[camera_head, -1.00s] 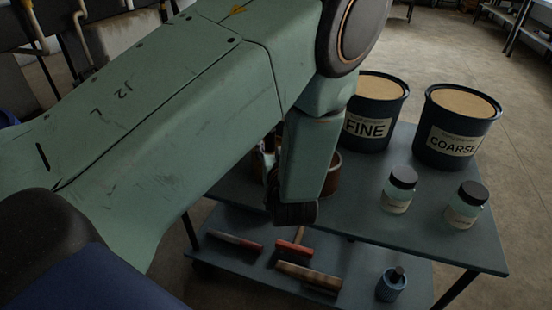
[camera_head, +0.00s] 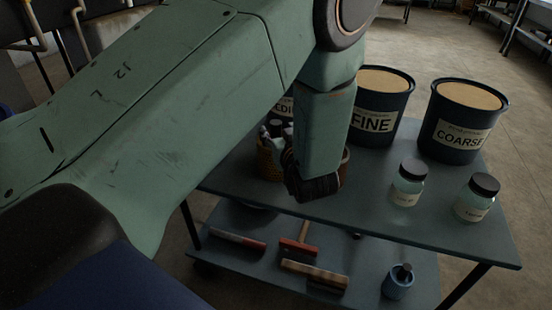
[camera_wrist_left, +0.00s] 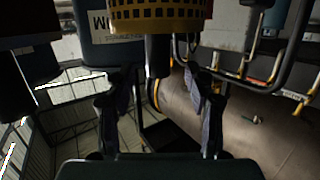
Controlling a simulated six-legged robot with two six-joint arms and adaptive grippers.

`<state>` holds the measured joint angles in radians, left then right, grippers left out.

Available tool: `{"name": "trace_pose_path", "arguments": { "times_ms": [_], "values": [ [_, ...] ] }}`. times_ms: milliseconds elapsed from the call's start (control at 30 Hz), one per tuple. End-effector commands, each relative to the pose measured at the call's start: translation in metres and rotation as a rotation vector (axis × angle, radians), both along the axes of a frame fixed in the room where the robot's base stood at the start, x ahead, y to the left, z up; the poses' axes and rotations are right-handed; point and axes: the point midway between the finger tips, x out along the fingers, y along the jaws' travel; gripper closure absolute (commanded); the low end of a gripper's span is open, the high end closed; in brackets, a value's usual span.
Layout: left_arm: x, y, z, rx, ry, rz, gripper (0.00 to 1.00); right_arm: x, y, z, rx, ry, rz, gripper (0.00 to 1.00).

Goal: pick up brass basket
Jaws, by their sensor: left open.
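The brass basket (camera_wrist_left: 155,14), yellow and perforated, shows at the top of the left wrist view, cut off by the frame edge. A dark upright piece (camera_wrist_left: 158,55) hangs below it, in line with the gap between my fingertips; I cannot tell whether it is the handle. My left gripper (camera_wrist_left: 158,76) is open, with nothing clearly between its fingers. My right gripper is not in view.
The cart top (camera_head: 400,225) holds the FINE bin (camera_head: 372,122), the COARSE bin (camera_head: 463,132) and two lidded jars (camera_head: 409,184), (camera_head: 477,198). A partly hidden bin stands behind my forearm. Brushes (camera_head: 315,277) and a blue pot (camera_head: 398,284) are on the lower shelf.

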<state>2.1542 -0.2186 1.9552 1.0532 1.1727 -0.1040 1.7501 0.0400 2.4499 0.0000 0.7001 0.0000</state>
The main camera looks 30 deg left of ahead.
Motion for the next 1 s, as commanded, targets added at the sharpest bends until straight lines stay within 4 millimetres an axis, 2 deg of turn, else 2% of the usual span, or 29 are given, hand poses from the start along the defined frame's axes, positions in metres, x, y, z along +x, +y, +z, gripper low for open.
{"name": "trace_pose_path", "arguments": {
  "times_ms": [33, 300, 700, 1000],
  "values": [
    [0.003, 0.004, -0.007, -0.003, -0.002, 0.003, 0.46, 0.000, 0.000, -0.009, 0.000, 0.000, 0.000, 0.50],
    [0.021, 0.022, -0.014, -0.004, -0.002, 0.001, 0.46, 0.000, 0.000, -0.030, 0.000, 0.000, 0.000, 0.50],
    [0.027, 0.027, -0.012, -0.001, 0.000, -0.003, 0.47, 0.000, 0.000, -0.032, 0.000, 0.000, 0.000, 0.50],
    [0.026, 0.027, -0.013, 0.000, 0.001, -0.003, 0.72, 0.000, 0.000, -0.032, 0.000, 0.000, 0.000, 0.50]
  ]
}}
